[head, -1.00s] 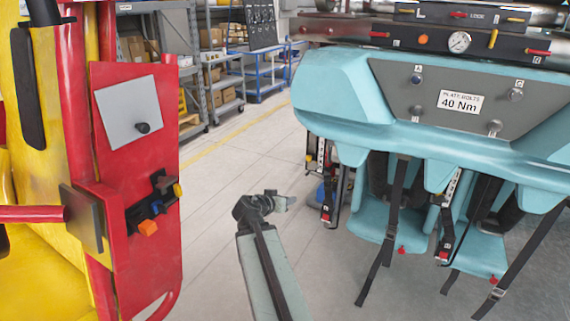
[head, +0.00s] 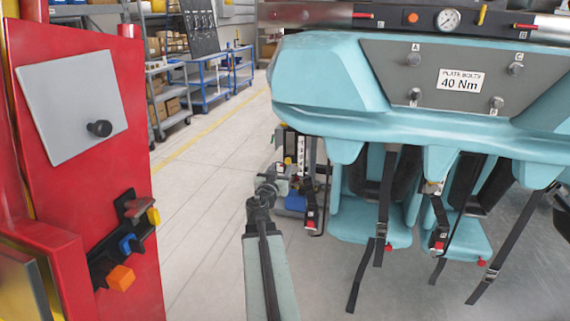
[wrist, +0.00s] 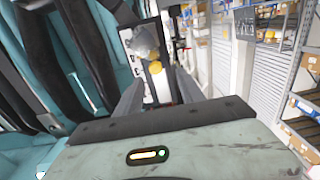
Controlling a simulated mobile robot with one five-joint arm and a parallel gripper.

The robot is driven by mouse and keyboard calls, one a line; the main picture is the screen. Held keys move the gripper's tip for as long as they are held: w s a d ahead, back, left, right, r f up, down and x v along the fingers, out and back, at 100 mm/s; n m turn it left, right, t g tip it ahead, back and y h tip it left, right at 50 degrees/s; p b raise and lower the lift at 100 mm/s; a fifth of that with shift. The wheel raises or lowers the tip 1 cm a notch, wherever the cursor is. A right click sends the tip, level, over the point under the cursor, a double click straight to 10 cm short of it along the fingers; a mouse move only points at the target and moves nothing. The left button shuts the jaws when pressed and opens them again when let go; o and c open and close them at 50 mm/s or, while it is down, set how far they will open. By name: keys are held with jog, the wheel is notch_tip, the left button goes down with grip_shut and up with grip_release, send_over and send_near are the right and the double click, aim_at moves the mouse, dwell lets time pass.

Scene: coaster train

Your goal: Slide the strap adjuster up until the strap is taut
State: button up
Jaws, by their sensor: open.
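Several black straps hang from the teal train car (head: 300,75) in the head view. One strap (head: 387,195) hangs over the left seat with a dark adjuster (head: 380,230) low on it; another strap hangs at the right with its own adjuster (head: 491,272). A white scale strip (head: 301,150) with a dark red-marked piece (head: 310,212) hangs at the car's left end. My gripper (head: 282,184) is open beside that strip, apart from the seat straps. In the wrist view a yellow knob (wrist: 155,67) shows beyond and between the fingers; whether anything touches them I cannot tell.
A red panel (head: 80,130) with a grey plate and coloured parts stands close on the left. Blue carts (head: 205,80) and shelves stand at the back.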

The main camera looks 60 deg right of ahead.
aim_at(287, 161)
jog(key=x, duration=0.3)
jog(key=s+x, duration=0.1)
jog(key=x, duration=0.1)
jog(key=shift+d, duration=0.25)
jog(key=shift+w+a, duration=0.15)
jog(key=shift+w, duration=0.05)
grip_shut()
notch_tip(287, 161, up, 3)
jog(key=p, duration=0.3)
jog(key=shift+r, duration=0.15)
grip_release()
jog(key=shift+a, duration=0.15)
